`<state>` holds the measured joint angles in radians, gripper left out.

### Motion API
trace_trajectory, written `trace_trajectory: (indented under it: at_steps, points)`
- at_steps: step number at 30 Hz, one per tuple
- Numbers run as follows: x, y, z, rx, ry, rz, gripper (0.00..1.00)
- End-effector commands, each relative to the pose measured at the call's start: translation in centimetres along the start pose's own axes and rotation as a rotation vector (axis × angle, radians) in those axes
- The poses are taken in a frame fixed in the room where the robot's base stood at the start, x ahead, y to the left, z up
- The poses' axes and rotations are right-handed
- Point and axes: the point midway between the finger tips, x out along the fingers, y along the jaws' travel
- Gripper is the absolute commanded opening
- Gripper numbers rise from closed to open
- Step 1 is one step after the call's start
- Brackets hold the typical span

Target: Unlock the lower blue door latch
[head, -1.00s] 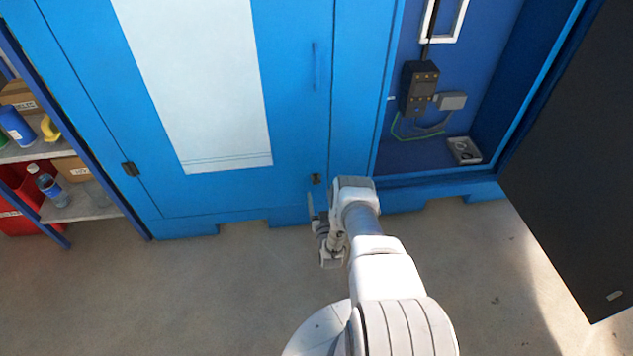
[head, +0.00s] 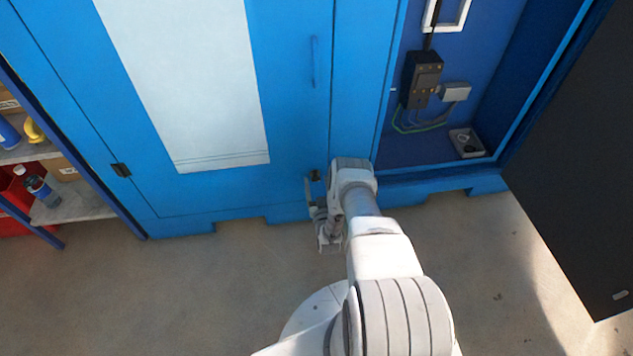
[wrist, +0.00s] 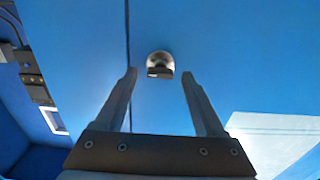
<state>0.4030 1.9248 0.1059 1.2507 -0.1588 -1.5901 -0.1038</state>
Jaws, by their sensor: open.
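The blue door (head: 289,120) is closed and has a white panel and a blue handle. The lower latch (wrist: 160,65) is a small round metallic piece with a dark tab on the blue surface, beside the dark door seam in the wrist view. In the head view the latch (head: 316,175) is a small dark spot low on the door, close to my arm. My gripper (wrist: 159,80) is open and empty. Its two fingers point at the door, with the latch between and slightly beyond their tips. In the head view the arm partly hides the gripper.
An open cabinet bay (head: 420,150) on the right holds a black electrical box (head: 421,80) and a small tray (head: 467,143). A dark open door (head: 580,150) stands at far right. A shelf (head: 75,207) with bottles is at left. The floor before the blue door is clear.

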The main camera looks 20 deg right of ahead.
Motion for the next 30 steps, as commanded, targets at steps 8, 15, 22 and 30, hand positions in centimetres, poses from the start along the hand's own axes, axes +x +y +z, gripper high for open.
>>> trace_trajectory:
  at_steps: [8,15,22,30]
  points:
    - [0.00,0.00,-0.01,0.000,0.000,0.000,0.66]
    - [0.00,0.00,-0.01,0.000,0.000,0.000,0.23]
    - [0.00,0.00,-0.01,0.000,0.000,0.000,0.00]
    - [0.01,-0.06,-0.01,-0.035,0.000,0.000,0.00]
